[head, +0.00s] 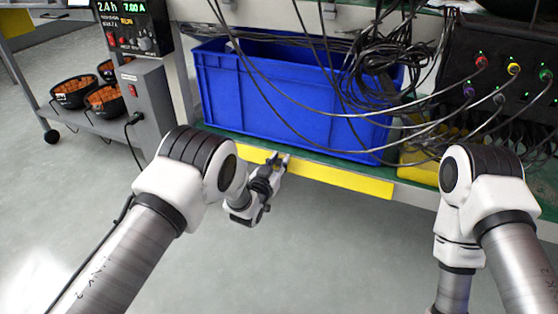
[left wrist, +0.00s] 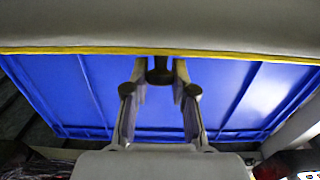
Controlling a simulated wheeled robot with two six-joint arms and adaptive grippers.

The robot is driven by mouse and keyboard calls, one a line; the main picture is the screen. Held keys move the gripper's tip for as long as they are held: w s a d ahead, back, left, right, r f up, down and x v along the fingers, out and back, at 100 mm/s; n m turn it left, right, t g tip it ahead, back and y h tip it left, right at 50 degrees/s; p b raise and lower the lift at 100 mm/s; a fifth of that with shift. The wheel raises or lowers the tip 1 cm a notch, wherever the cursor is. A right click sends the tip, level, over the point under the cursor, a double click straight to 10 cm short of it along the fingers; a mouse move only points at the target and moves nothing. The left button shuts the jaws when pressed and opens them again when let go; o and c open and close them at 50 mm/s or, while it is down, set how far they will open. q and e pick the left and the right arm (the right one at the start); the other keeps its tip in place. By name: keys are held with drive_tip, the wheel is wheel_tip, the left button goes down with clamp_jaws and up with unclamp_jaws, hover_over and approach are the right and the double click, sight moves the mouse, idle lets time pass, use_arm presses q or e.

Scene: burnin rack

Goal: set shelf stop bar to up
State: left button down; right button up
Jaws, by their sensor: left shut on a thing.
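The yellow shelf stop bar (head: 335,180) runs along the front edge of the shelf, below and in front of a blue bin (head: 285,100). In the left wrist view it shows as a thin yellow strip (left wrist: 240,56). My left gripper (head: 278,161) is at the bar, left of its middle. Its fingers are shut on a small dark knob (left wrist: 160,74), seen between the fingertips in the left wrist view. The fingers hide part of the bar. My right arm shows at the right, but its gripper is not in view.
Loose black cables (head: 375,85) hang in front of the bin. A dark unit (head: 500,75) with coloured plugs stands at the right. A grey box (head: 150,105) with a red switch is left of the shelf. Orange-filled bowls (head: 72,92) stand farther left. The floor ahead is clear.

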use_arm(q)
drive_tip(key=shift+r+p, duration=0.35)
drive_tip(key=shift+p, duration=0.35)
drive_tip(key=g+p, duration=0.1)
drive_tip(key=p, duration=0.1)
drive_tip(key=r+g+y+p, duration=0.1)
drive_tip(key=p, duration=0.1)
drive_tip(key=g+p, duration=0.2)
drive_tip(key=p, duration=0.1)
drive_tip(key=shift+w+d+r, duration=0.1)
drive_tip(key=shift+w+r, duration=0.2)
drive_tip(key=shift+w, duration=0.1)
drive_tip(key=shift+w+d+g+y+p, duration=0.15)
drive_tip(key=shift+g+y+p, duration=0.15)
drive_tip(key=shift+g+p, duration=0.4)
drive_tip(key=shift+w+a+g+y+p, duration=0.15)
drive_tip(key=shift+g+y+p, duration=0.15)
drive_tip(key=shift+g+p, duration=0.35)
drive_tip(key=shift+d, duration=0.1)
drive_tip(key=c, duration=1)
unclamp_jaws()
drive_tip(key=v, duration=1.2)
